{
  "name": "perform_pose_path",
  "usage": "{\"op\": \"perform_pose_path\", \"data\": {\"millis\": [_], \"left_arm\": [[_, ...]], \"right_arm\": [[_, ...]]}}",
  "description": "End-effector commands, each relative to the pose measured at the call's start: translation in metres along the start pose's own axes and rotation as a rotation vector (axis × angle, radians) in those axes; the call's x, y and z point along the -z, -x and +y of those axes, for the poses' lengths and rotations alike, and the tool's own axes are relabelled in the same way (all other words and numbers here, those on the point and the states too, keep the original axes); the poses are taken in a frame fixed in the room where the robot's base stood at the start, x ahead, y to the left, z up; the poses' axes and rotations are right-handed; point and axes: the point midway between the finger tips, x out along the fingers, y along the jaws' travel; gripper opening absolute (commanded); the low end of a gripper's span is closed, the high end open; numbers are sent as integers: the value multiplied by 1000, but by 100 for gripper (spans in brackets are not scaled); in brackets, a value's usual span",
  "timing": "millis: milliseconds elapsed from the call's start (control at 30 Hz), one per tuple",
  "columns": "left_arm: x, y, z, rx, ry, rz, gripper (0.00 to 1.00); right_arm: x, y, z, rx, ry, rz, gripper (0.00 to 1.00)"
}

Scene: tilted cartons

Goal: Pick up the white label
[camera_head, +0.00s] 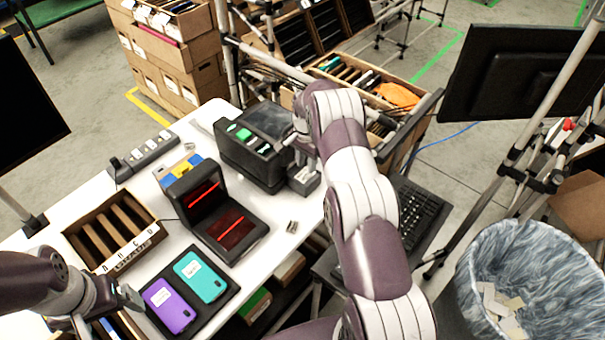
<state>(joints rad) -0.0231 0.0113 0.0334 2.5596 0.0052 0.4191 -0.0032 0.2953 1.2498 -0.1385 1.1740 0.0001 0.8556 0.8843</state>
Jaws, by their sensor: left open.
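A black label printer (256,140) with a green screen stands at the back of the white table. My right gripper (293,146) is beside the printer's right front side, partly hidden by its own arm; I cannot tell whether its jaws are open. No loose white label shows clearly at the printer. Small white labels show on the purple phone (170,308) and the teal phone (205,277), which lie side by side in a black tray. My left gripper (128,297) is open and empty, just left of the purple phone.
A black scanner (232,232) with red light stands mid-table. A slotted brown box (103,245) and a power strip (146,156) are to the left. A small silvery object (292,227) lies near the right edge. A lined bin (530,265) with pale scraps is right.

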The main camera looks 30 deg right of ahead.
Motion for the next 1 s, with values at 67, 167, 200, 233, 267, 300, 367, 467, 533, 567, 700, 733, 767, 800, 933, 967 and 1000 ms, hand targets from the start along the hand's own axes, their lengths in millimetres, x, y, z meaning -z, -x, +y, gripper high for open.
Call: {"op": "perform_pose_path", "data": {"millis": [67, 167, 200, 233, 267, 300, 367, 467, 533, 567, 700, 733, 767, 800, 933, 967, 1000], "left_arm": [[2, 16, 0, 0, 0, 0, 93], [3, 29, 0, 0, 0, 1, 93], [3, 29, 0, 0, 0, 1, 93], [4, 30, 0, 0, 0, 1, 93], [4, 30, 0, 0, 0, 0, 93], [4, 30, 0, 0, 0, 0, 93], [3, 30, 0, 0, 0, 0, 93], [3, 29, 0, 0, 0, 0, 93], [3, 28, 0, 0, 0, 0, 93], [3, 28, 0, 0, 0, 0, 93], [3, 28, 0, 0, 0, 0, 93], [3, 28, 0, 0, 0, 0, 93], [3, 28, 0, 0, 0, 0, 93], [3, 28, 0, 0, 0, 0, 93], [3, 29, 0, 0, 0, 0, 93], [3, 29, 0, 0, 0, 0, 93], [3, 28, 0, 0, 0, 0, 93]], "right_arm": [[-1, -7, 1, -4, 0, -4, 34], [-2, -26, 2, -4, 0, -3, 34], [-1, -35, 1, -3, 0, -3, 34], [-1, -39, 1, -2, 0, -1, 34], [-1, -43, 1, -2, 0, -1, 34], [-1, -47, 1, -1, 1, 0, 34], [-1, -50, 1, 0, 1, 0, 34], [-1, -50, 1, 0, 1, 0, 34], [-1, -50, 1, 0, 1, 0, 30], [-1, -50, 1, 0, 1, 0, 20], [-1, -50, 1, -1, 1, 0, 0], [-1, -50, 1, -1, 1, 0, 0], [-1, -50, 1, -1, 1, 0, 0], [-1, -50, 1, -1, 1, 0, 0], [-1, -50, 1, -1, 1, 0, 0], [-1, -50, 1, -1, 1, 0, 0], [-1, -50, 1, -1, 1, 0, 0]]}}
